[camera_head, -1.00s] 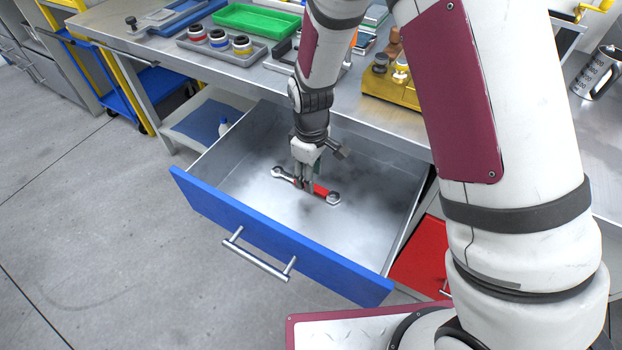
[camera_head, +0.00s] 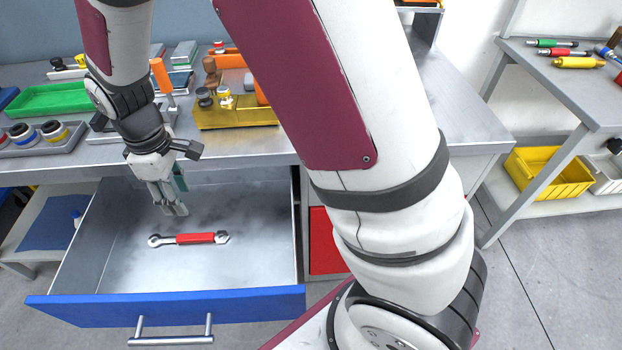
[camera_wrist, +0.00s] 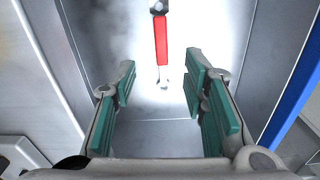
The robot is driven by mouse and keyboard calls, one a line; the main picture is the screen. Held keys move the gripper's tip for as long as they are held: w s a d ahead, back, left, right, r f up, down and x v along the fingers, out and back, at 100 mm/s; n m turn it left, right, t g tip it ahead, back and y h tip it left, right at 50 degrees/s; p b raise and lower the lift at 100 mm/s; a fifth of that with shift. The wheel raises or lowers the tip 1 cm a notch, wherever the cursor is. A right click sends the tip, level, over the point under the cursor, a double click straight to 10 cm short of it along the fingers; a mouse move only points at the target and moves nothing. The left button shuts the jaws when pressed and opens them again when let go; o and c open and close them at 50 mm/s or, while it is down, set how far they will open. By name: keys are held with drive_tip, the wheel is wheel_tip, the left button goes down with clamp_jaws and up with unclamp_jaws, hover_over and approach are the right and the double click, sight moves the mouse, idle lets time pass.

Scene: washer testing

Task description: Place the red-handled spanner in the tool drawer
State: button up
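The red-handled spanner (camera_head: 195,239) lies flat on the floor of the open tool drawer (camera_head: 180,311), which has a blue front and grey metal inside. My gripper (camera_head: 174,208) is above the drawer floor, behind and left of the spanner in the head view, apart from it. In the wrist view the gripper (camera_wrist: 163,92) has its green-padded fingers spread wide with nothing between them. The spanner (camera_wrist: 161,40) shows there beyond the fingertips, its upper end cut off by the picture edge.
The bench top above the drawer holds a green tray (camera_head: 55,99), a tray of coloured rings (camera_head: 35,138) and a yellow fixture (camera_head: 236,113). A red cabinet front (camera_head: 326,243) is right of the drawer. A side table (camera_head: 575,75) stands at the right with a yellow bin (camera_head: 548,173) below.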

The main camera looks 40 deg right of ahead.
drive_tip(key=s+d+r+m, duration=0.2)
drive_tip(key=s+d+r, duration=0.25)
drive_tip(key=r, duration=0.25)
drive_tip(key=s+d+r+m, duration=0.3)
drive_tip(key=s+d+r, duration=0.1)
drive_tip(key=s+r, duration=0.25)
drive_tip(key=s+d+r+m, duration=0.2)
drive_tip(key=s, duration=0.6)
drive_tip(key=s+d+r+m+t, duration=0.1)
drive_tip(key=s+d+r+m, duration=0.2)
drive_tip(key=s, duration=0.5)
drive_tip(key=shift+s+d+m+t, duration=0.3)
drive_tip(key=shift+s+d, duration=0.05)
drive_tip(key=shift+s, duration=0.05)
wheel_tip(320, 180, up, 13)
drive_tip(key=t+p, duration=0.2)
drive_tip(key=p, duration=0.9)
drive_tip(key=shift+d+f, duration=0.2)
drive_tip(key=shift+w, duration=0.1)
